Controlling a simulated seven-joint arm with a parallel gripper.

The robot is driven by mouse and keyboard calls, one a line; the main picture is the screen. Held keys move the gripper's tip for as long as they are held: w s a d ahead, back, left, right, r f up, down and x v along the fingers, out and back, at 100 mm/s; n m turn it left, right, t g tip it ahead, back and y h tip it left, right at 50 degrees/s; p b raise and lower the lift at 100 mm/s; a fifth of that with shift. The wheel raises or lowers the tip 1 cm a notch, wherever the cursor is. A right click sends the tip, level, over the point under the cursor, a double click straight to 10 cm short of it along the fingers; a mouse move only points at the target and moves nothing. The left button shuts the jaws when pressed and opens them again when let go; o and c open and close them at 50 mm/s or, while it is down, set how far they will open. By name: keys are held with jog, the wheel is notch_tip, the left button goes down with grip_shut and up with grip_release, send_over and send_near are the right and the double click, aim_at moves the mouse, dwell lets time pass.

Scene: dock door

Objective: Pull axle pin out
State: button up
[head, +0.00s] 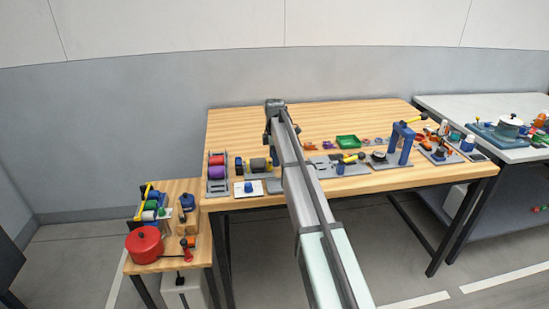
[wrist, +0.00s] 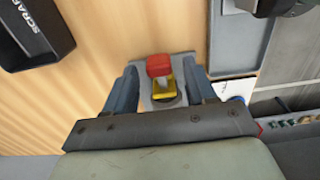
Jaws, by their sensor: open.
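My gripper (wrist: 162,76) is open in the wrist view, with one blue-grey finger on each side of a small fixture. The fixture has a grey base plate (wrist: 148,101), a yellow bracket-like part (wrist: 164,93) and a red block-like head (wrist: 159,65). The red head lies between the fingers, with a gap on both sides. I cannot tell for certain whether this red part is the axle pin; no bare pin shaft shows. In the head view my arm reaches over the wooden table, and its dark end (head: 275,106) hides what lies beneath it.
A black tray marked SCRAP (wrist: 33,30) stands at the wrist view's upper left. A grey panel (wrist: 238,40) and a dark round part (wrist: 275,6) lie at right. The wooden table (head: 235,125) has free room at the back; several fixtures line its front edge.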

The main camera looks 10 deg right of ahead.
jog(key=shift+f, duration=0.2)
jog(key=shift+c, duration=0.4)
grip_shut()
